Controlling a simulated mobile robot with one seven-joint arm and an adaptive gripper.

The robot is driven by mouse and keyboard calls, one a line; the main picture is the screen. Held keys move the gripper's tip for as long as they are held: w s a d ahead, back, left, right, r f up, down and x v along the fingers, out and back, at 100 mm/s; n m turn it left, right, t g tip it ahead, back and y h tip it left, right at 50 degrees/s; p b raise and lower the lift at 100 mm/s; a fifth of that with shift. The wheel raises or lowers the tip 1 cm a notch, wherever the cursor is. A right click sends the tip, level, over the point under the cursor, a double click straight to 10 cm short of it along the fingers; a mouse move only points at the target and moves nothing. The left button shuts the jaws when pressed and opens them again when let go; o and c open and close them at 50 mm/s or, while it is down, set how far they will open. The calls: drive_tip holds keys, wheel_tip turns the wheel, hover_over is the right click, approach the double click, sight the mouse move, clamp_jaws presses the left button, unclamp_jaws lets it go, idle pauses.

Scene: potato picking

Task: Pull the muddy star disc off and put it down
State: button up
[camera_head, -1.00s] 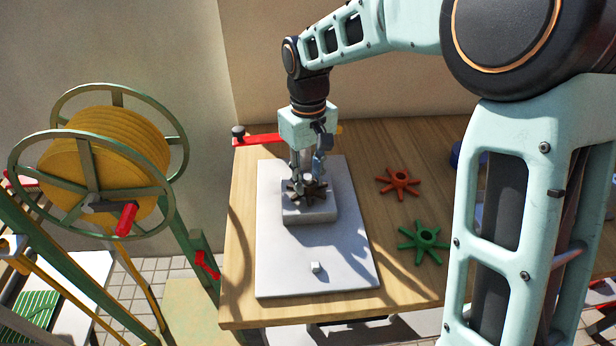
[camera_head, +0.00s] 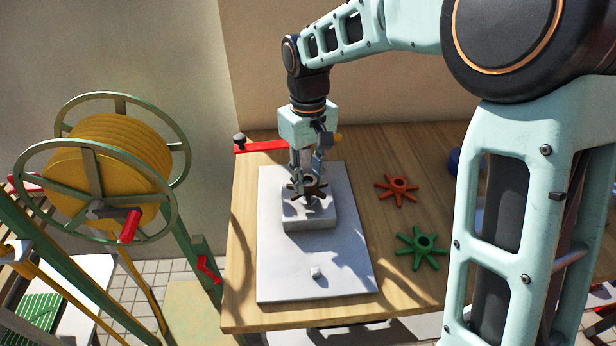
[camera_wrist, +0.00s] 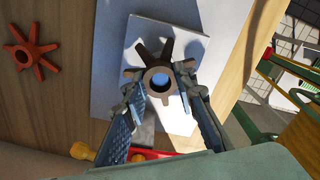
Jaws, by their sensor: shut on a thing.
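The muddy star disc (camera_head: 309,188) is brown, with several arms and a raised hub. It is at the grey block (camera_head: 310,215) on the white plate (camera_head: 305,285). My gripper (camera_head: 307,180) points down over the block and is shut on the disc. In the wrist view, the fingers (camera_wrist: 162,84) grip the hub of the disc (camera_wrist: 158,52) from both sides. The hub's hole looks pale blue inside. I cannot tell whether the disc touches the block or is slightly above it.
A red star disc (camera_head: 397,189) and a green star disc (camera_head: 422,247) lie on the wooden table (camera_head: 350,150) to the right. A red lever (camera_head: 262,147) is at the back left. A yellow reel (camera_head: 100,170) stands left.

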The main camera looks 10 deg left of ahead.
drive_tip(key=shift+r+p, duration=1.4)
drive_tip(key=shift+r, duration=0.5)
drive_tip(key=shift+r+p, duration=1.25)
drive_tip(key=shift+r, duration=0.25)
drive_tip(key=shift+r+p, duration=1.25)
drive_tip(key=shift+r, duration=0.25)
drive_tip(key=shift+r, duration=0.1)
drive_tip(key=shift+r+p, duration=1.2)
drive_tip(key=shift+r, duration=0.2)
